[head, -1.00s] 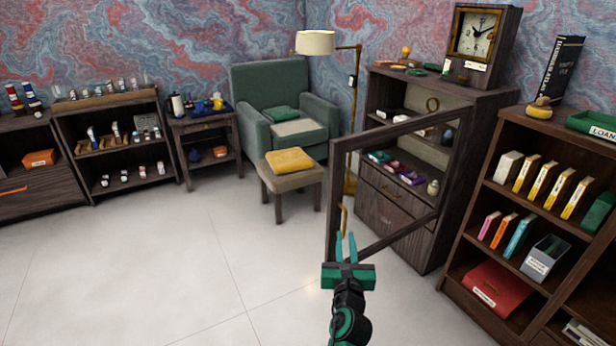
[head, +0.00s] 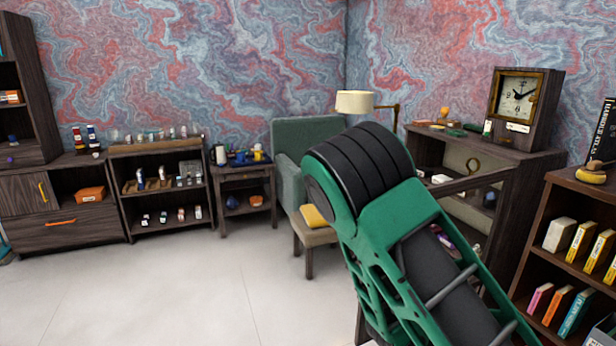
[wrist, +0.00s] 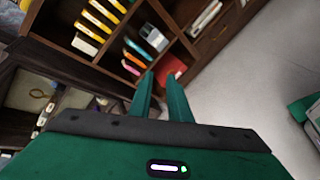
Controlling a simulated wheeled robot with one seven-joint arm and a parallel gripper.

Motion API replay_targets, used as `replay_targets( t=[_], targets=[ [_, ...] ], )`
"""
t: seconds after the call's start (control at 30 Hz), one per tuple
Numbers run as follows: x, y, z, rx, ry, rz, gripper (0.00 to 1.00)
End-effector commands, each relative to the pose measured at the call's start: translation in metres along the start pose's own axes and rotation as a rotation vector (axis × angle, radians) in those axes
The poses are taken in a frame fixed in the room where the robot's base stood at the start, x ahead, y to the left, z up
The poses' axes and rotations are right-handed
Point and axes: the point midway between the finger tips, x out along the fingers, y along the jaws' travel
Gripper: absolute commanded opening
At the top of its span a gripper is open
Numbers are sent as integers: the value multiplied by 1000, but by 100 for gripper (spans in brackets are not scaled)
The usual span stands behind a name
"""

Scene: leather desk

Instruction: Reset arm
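My gripper (wrist: 160,96) shows in the wrist view with its two green fingers a small gap apart and nothing between them. In the head view my green and black arm is folded up close to the camera, and the gripper itself is out of that picture. The arm hides part of the dark cabinet with the open glass door (head: 480,183), and part of the armchair (head: 305,135).
A bookcase (head: 545,225) with books stands at the right. A clock (head: 518,98) sits on the cabinet. Low shelves (head: 118,205), a small side table (head: 243,178) and a footstool (head: 312,238) line the back. The pale floor (head: 190,300) at left is clear.

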Motion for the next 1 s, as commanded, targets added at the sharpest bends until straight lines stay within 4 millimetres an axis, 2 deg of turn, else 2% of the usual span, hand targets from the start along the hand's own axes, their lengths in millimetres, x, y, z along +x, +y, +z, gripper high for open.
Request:
replay_targets(
  t=[0.03,0.23,0.5,0.73,1.0],
  targets=[
    [3,-5,10,65,-10,-67,17],
    [2,-26,41,284,-52,-304,17],
    [-17,-43,77,559,-95,-593,17],
    [-44,-45,106,773,-112,-806,17],
    [-81,-37,146,999,-111,-1008,17]
  ],
)
